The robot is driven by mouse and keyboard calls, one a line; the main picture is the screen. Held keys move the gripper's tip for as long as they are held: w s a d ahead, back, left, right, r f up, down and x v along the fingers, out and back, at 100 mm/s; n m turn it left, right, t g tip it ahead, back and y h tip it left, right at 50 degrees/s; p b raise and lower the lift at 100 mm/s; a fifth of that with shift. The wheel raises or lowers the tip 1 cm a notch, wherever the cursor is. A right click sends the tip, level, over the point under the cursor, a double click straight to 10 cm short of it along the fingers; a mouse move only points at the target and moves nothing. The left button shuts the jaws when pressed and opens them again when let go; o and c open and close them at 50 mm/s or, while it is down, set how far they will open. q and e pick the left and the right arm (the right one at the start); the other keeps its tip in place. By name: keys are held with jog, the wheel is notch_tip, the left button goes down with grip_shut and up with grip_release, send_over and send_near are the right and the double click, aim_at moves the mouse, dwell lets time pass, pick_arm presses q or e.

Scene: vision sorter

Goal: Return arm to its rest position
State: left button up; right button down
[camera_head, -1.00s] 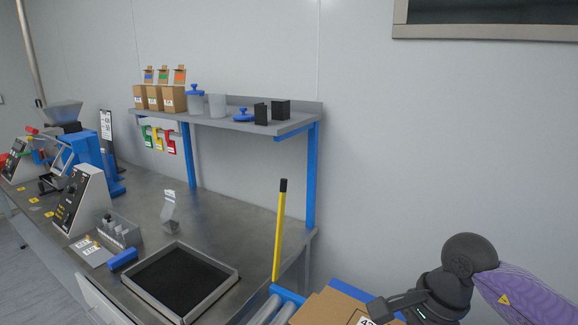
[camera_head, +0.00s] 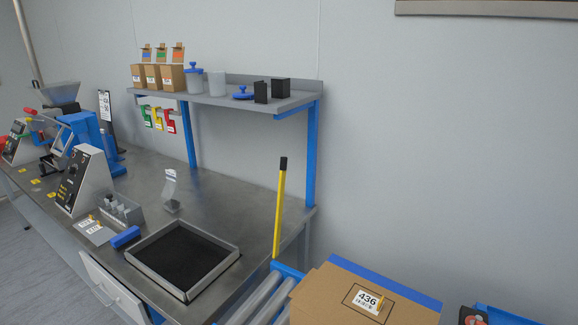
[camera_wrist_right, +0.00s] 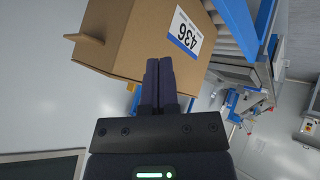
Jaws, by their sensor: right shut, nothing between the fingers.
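My right gripper (camera_wrist_right: 160,82) shows in the right wrist view with its two dark fingers together and nothing between them. In that view the cardboard box (camera_wrist_right: 135,35) with the 436 label (camera_wrist_right: 185,34) lies beyond the fingertips; I cannot tell the gap between them. The head view shows the same box (camera_head: 335,304) at the bottom right, on the roller conveyor (camera_head: 262,299). Neither gripper shows in the head view now.
A steel bench (camera_head: 215,213) holds a black-lined tray (camera_head: 182,258), a control box (camera_head: 84,182) and blue machines (camera_head: 88,135). A shelf (camera_head: 220,97) carries small boxes and containers. A yellow post (camera_head: 279,205) stands beside the conveyor.

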jog(key=s+f+m+g+y, duration=0.1)
jog(key=s+f+m+g, duration=0.4)
jog(key=s, duration=0.6)
notch_tip(320, 180, down, 17)
jog(key=s+n+g, duration=0.2)
jog(key=s, duration=0.1)
jog(key=s+d+f+g, duration=0.1)
jog(key=s+d+f, duration=0.1)
jog(key=s+f, duration=0.8)
jog(key=s, duration=0.3)
jog(key=shift+d+f, duration=0.15)
jog(key=shift+d, duration=0.15)
